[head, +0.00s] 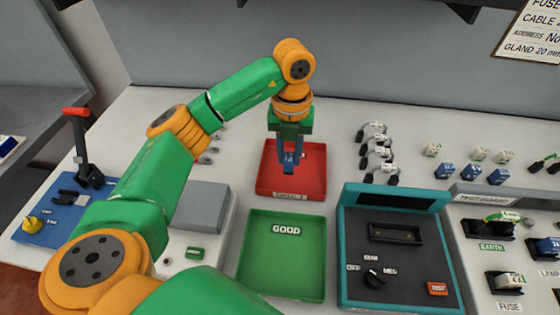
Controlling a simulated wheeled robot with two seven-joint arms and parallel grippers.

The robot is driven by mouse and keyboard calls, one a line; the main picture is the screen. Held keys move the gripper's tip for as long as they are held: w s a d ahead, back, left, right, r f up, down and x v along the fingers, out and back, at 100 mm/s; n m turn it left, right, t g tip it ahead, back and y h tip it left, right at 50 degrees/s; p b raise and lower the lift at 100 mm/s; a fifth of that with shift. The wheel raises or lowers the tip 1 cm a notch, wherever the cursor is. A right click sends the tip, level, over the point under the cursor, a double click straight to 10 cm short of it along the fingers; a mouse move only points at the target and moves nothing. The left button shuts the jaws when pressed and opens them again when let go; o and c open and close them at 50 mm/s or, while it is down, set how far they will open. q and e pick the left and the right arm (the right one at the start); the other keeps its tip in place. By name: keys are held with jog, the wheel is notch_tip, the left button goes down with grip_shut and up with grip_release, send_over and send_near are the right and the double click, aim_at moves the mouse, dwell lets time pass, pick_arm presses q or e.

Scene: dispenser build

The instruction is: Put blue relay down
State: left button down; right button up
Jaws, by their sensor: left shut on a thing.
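My left gripper (289,160) is above the red tray (300,186), pointing straight down. It is shut on the blue relay (290,166), which hangs between the fingers over the tray. I cannot tell whether the relay touches the tray floor. A white piece shows in part behind the gripper in the red tray. The red tray's front label is too small to read surely. The green tray (285,258), labelled GOOD, lies in front of the red one and looks empty apart from its label. My right gripper is not in view.
A teal-framed tester (395,265) with a slot, knob and red button stands right of the green tray. Several blue and white relays (472,172) stand at the right. Several cable parts (376,154) lie behind. A lever press (82,150) stands at the left.

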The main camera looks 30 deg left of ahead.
pick_arm(q)
jog(key=a+f, duration=0.1)
jog(key=a+f+p, duration=0.1)
jog(key=a+f, duration=0.1)
jog(key=shift+w+f, duration=0.2)
jog(key=shift+w, duration=0.1)
notch_tip(320, 180, down, 2)
jog(key=shift+d+f+p, duration=0.15)
jog(key=shift+f+p, duration=0.05)
jog(key=shift+p, duration=0.5)
jog(key=shift+f+b, duration=0.35)
jog(key=shift+f, duration=0.05)
jog(key=c, duration=0.7)
grip_release()
jog(key=shift+r, duration=0.1)
jog(key=shift+o, duration=0.2)
jog(key=shift+r, duration=0.1)
